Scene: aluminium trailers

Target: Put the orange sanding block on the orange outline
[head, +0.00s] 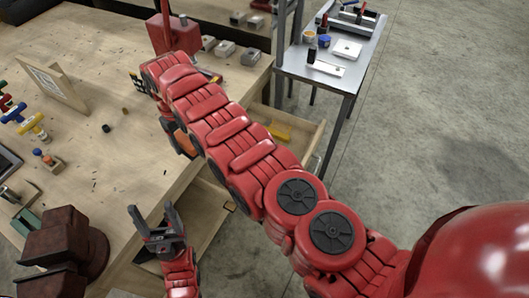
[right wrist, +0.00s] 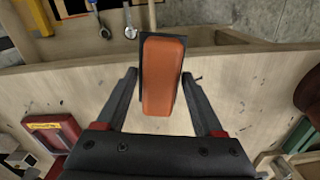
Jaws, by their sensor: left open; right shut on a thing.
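The orange sanding block (right wrist: 163,88) has a dark backing along one side and sits between the fingers of my right gripper (right wrist: 160,74). It is held over the pale wooden bench top (right wrist: 235,90). In the head view a bit of the orange block (head: 183,142) shows beside my right arm, which hides most of that gripper. My left gripper (head: 158,226) is open and empty near the bench's front edge. I cannot make out the orange outline in either view.
An open drawer (head: 306,141) with a yellow tool juts from the bench. A dark red vise (head: 65,243) stands at the lower left, and another red vise (head: 172,34) at the back. A grey metal table (head: 338,78) stands at the back right. The bench middle is mostly clear.

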